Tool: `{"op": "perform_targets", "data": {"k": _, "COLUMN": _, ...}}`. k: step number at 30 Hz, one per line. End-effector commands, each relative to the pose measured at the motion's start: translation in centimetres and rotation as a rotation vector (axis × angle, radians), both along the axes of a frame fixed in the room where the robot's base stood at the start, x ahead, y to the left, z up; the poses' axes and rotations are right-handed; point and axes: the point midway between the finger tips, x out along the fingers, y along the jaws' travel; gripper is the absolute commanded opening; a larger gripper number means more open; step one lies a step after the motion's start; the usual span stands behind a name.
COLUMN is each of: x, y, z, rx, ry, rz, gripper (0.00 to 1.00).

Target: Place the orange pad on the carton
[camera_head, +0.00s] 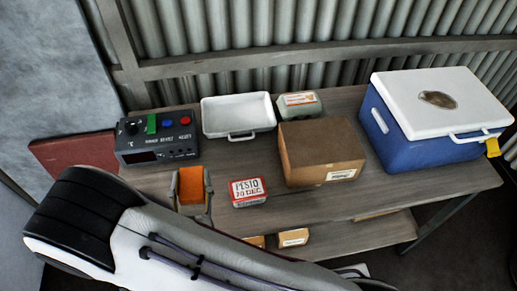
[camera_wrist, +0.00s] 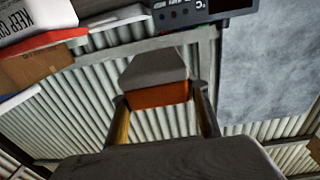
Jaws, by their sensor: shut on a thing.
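The orange pad (camera_head: 191,182) is between the fingers of my gripper (camera_head: 192,192), at the front left of the table. In the wrist view the pad (camera_wrist: 158,96) shows an orange face and a grey face, with a finger of my gripper (camera_wrist: 160,100) against each side. The gripper is shut on it. The carton (camera_head: 325,157) is a closed brown box with a small label, standing to the right on the table. Its flat top looks bare. A brown box side, probably the carton (camera_wrist: 35,65), shows at the left of the wrist view.
Behind are a white tray (camera_head: 238,118) and a pale egg-box-like pack (camera_head: 299,105). A control box (camera_head: 157,140) is at left, a blue cooler (camera_head: 430,120) at right. Small boxes (camera_head: 293,237) lie on a lower shelf.

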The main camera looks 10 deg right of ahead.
Motion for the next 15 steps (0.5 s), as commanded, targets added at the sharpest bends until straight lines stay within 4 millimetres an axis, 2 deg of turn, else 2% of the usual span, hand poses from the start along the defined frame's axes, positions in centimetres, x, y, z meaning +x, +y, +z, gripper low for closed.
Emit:
{"op": "perform_targets", "data": {"k": 8, "x": 0.5, "y": -0.8, "z": 0.0, "rx": 0.0, "ry": 0.0, "rz": -0.02, "gripper": 0.21}}
{"op": "perform_targets", "data": {"k": 15, "x": 2.3, "y": -3.5, "z": 0.4, "rx": 0.002, "ry": -0.001, "rz": -0.093, "gripper": 0.21}}
